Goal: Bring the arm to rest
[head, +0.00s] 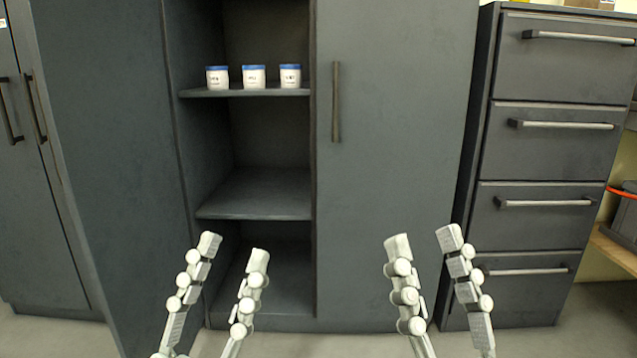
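My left gripper (234,246) is in the lower left of the head view, pointing up and forward. Its two fingers are spread apart with nothing between them. My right gripper (423,240) is in the lower right of the head view, in a similar pose. Its fingers are also spread and empty. Both grippers show in front of the dark cabinet (400,130) and touch nothing that I can see. The arm links behind the fingers are mostly outside the picture.
The cabinet's left door (110,150) stands open, its right side is closed. Three white jars with blue lids (254,77) stand on the upper shelf (225,92). The middle shelf (260,195) is empty. A drawer unit (550,150) stands at right, drawers shut. Grey floor (350,345) shows below.

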